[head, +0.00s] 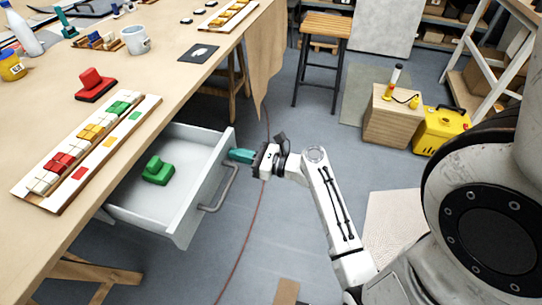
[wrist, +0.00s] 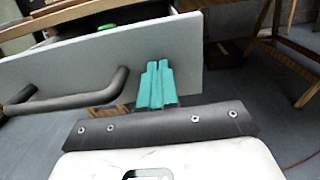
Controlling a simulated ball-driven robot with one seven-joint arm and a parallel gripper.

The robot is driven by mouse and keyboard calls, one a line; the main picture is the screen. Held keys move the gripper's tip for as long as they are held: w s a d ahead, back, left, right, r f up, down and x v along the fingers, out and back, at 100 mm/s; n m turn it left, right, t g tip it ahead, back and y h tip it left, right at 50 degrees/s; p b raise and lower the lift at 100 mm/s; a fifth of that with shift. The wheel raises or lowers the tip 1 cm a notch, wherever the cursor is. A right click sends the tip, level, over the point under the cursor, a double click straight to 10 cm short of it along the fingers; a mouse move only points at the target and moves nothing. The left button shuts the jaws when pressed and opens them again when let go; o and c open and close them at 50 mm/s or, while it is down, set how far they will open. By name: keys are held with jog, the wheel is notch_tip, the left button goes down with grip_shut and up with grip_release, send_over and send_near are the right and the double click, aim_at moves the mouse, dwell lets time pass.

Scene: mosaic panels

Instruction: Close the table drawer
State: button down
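The white table drawer (head: 190,213) is pulled out from under the wooden table (head: 215,62) in the head view. A green block-shaped object (head: 157,171) lies inside it. A grey bar handle (head: 222,190) is on its front, and the handle also shows in the wrist view (wrist: 75,103). My gripper (head: 240,155) has teal fingers at the far end of the drawer front, beside the handle. In the wrist view my gripper (wrist: 157,80) has its fingers together in front of the drawer's front panel (wrist: 100,65), with nothing seen between them. Whether they touch the panel is unclear.
On the table are a mosaic tile board (head: 88,145), a red stamp-like block (head: 95,85), a mug (head: 135,40) and a yellow jar (head: 11,66). A stool (head: 325,25), a wooden box (head: 390,118) and a yellow case (head: 440,130) stand behind. The floor right of the drawer is mostly clear.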

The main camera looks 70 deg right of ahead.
aim_at(180, 148)
jog(key=w, duration=1.9)
jog(key=shift+a, duration=0.4)
jog(key=shift+w, duration=0.3)
jog(key=shift+w+r, duration=0.15)
jog(key=shift+w, duration=0.05)
